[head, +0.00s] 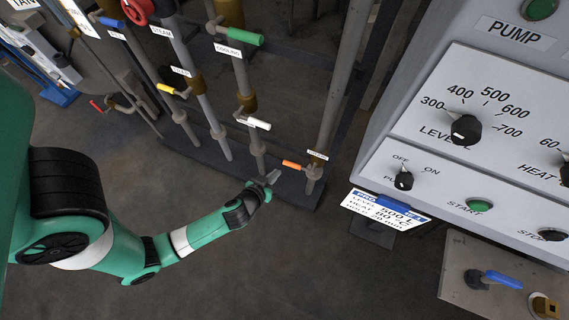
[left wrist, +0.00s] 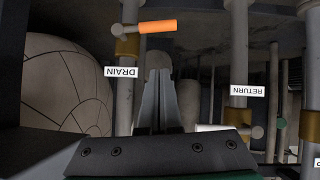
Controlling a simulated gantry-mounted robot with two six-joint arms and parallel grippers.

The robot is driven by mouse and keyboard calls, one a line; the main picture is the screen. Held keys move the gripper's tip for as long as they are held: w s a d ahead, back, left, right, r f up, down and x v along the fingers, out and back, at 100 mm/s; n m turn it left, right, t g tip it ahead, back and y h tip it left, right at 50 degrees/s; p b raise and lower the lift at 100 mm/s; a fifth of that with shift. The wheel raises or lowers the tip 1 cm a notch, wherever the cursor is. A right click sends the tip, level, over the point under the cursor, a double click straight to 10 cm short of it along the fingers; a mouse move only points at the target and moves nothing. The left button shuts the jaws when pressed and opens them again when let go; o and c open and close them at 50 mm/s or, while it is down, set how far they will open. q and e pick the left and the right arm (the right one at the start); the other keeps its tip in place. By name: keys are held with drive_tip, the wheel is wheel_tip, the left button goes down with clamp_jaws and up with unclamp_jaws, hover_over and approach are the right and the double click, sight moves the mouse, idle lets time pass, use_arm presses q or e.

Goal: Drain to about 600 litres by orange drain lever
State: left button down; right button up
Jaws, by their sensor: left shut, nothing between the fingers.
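The orange drain lever (head: 292,165) sits on a low pipe at the right end of the pipe row, beside its small label. In the left wrist view the lever (left wrist: 158,26) points sideways from its valve, above the DRAIN label (left wrist: 121,72). My left gripper (head: 273,177) is shut and empty, just below and left of the lever in the head view and apart from it. Its fingers (left wrist: 159,78) point toward the pipes in the left wrist view. A level knob (head: 466,130) is on the grey panel with marks from 300 to 700. My right gripper is not in view.
A white lever (head: 258,123) is close to the left of the orange one, with green (head: 246,39) and yellow (head: 167,88) levers farther off. A card (head: 386,211) listing 500 L hangs under the panel. Open floor lies below the pipes.

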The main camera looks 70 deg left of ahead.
use_arm(q)
drive_tip(key=b, duration=0.4)
hover_over(289, 165)
drive_tip(key=s+d, duration=0.2)
wheel_tip(289, 165, down, 6)
drive_tip(key=shift+w+a+f+b, duration=0.15)
drive_tip(key=shift+w+f+b, duration=0.1)
drive_tip(key=shift+f+b, duration=0.35)
drive_tip(key=shift+w+a+f+b, duration=0.1)
drive_tip(key=shift+w+f+b, duration=0.15)
drive_tip(key=shift+f+b, duration=0.3)
drive_tip(key=shift+w+f+b, duration=0.1)
drive_tip(key=shift+f+b, duration=0.25)
drive_tip(key=shift+f, duration=0.2)
